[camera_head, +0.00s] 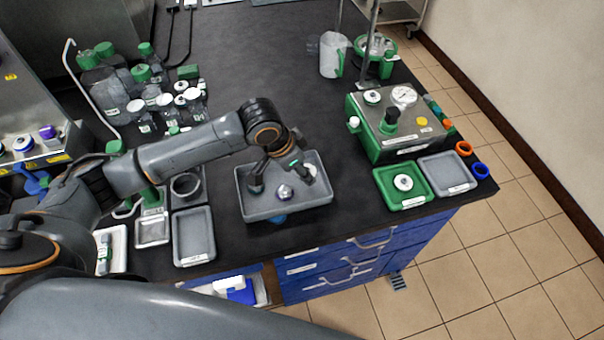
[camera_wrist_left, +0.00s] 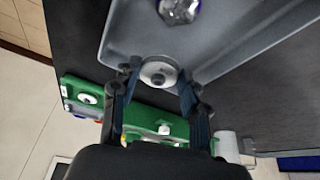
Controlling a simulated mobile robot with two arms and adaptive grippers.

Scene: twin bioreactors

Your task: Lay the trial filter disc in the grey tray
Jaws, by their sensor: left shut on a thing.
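In the head view the gripper (camera_head: 283,178) is over the large grey tray (camera_head: 245,208), and a white piece that looks like the held disc (camera_head: 309,173) shows near the tray's right end. In the wrist view the disc overlaps the tray's edge (camera_wrist_left: 110,42); whether it touches is unclear. A shiny metal piece (camera_head: 285,191) lies in the tray, to the left of the disc. My right gripper is not in view.
A green tray (camera_head: 415,200) with a white disc and a light grey tray (camera_head: 447,188) stand at right, before a green-and-steel device (camera_head: 405,135). Another grey tray (camera_head: 193,240) lies left. Several green- and white-capped bottles (camera_head: 140,95) stand back left. The back middle is clear.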

